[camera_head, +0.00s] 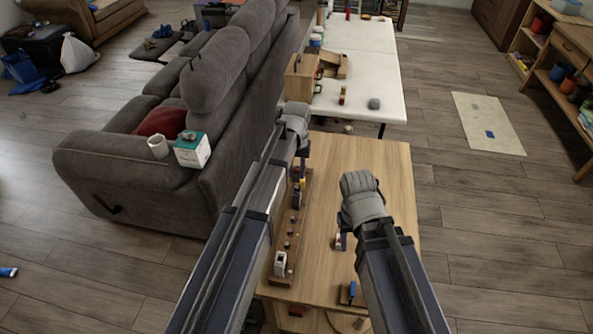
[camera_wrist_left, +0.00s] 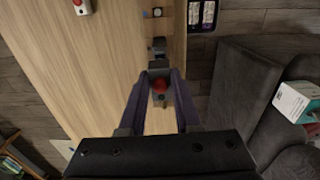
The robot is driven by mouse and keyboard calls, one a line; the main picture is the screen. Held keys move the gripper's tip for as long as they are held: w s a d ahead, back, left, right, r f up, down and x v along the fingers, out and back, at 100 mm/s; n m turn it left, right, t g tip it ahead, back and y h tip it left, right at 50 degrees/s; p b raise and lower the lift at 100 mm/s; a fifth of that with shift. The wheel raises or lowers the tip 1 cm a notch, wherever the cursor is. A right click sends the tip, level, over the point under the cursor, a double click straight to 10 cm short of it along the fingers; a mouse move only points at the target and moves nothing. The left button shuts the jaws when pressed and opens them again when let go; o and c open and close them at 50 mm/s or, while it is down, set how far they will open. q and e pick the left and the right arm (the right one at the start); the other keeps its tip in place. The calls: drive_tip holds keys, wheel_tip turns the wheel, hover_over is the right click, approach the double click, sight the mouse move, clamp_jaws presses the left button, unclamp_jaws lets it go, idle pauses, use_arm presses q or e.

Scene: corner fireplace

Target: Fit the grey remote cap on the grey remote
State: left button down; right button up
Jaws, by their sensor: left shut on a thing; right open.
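My left gripper (camera_head: 299,170) is over the left side of the wooden table, at the far end of a wooden strip. In the left wrist view its fingers (camera_wrist_left: 159,98) close around a small grey piece with a round red spot (camera_wrist_left: 160,86). I cannot tell whether this piece is the grey remote or its cap. My right gripper (camera_head: 341,238) is open, low over the middle of the table. A small whitish piece with a red mark (camera_wrist_left: 82,6) lies on the table in the left wrist view. Its match in the head view is partly hidden by the right gripper.
The wooden strip (camera_head: 304,212) carries dark pegs and a whitish block (camera_head: 280,263) at its near end. A blue and dark piece (camera_head: 348,292) lies near the front edge. The table's far right part (camera_head: 385,160) is clear. A grey sofa (camera_head: 215,110) stands close on the left.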

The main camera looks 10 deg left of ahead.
sight(296, 188)
use_arm(q)
drive_tip(key=shift+f+b, duration=1.65)
drive_tip(key=shift+f, duration=0.4)
drive_tip(key=shift+f+b, duration=1.4)
drive_tip(key=c, duration=0.5)
unclamp_jaws()
drive_tip(key=shift+c, duration=0.2)
drive_tip(key=shift+r, duration=0.2)
wheel_tip(296, 188, up, 8)
drive_tip(key=p, duration=0.8)
drive_tip(key=shift+f, duration=0.2)
drive_tip(key=s+d+m, duration=0.2)
drive_tip(key=s+d, duration=0.1)
drive_tip(key=s, duration=0.8)
drive_tip(key=s+d+m+y, duration=0.1)
drive_tip(key=s+d, duration=0.3)
drive_tip(key=s, duration=0.7)
drive_tip(key=shift+m, duration=0.5)
